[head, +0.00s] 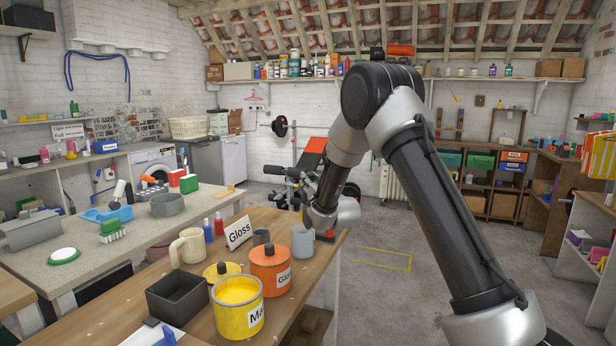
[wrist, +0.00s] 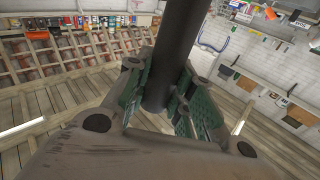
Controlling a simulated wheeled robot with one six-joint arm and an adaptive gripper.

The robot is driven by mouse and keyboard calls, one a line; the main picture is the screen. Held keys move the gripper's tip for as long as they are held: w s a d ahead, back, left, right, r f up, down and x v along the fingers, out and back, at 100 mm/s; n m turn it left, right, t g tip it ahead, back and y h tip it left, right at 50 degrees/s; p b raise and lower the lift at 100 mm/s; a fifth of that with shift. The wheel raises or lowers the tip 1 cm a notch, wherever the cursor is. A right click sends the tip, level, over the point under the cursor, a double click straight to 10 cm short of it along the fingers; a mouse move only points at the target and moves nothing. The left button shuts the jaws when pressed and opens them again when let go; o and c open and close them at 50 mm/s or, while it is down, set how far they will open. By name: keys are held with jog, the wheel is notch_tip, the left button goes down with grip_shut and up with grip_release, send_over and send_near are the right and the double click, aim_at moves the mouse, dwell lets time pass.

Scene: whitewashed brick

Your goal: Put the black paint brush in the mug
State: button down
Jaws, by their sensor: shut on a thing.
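My gripper (wrist: 160,100) is shut on a black, round, rod-like thing in the wrist view, held between its green-padded fingers. I take this for the black paint brush (wrist: 174,55); its bristles are not clear to see. In the head view my wrist is above the far right edge of the wooden table, and the fingers and brush cannot be made out clearly. A cream mug (head: 191,247) with a handle on its left stands upright on the table, to the left of and nearer than my wrist.
Floor right of the table is clear.

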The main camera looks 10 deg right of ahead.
jog(key=shift+s+d+f, duration=0.1)
jog(key=shift+d+f, duration=0.05)
jog(key=shift+f, duration=0.75)
jog(key=shift+w+a+f, duration=0.1)
jog(key=shift+a+f, duration=0.05)
jog(key=shift+f, duration=0.85)
jog(key=shift+w+a+f, duration=0.1)
jog(key=shift+f, duration=0.85)
jog(key=shift+w+a+f, duration=0.1)
jog(key=shift+a+f, duration=0.05)
jog(key=shift+f, duration=0.85)
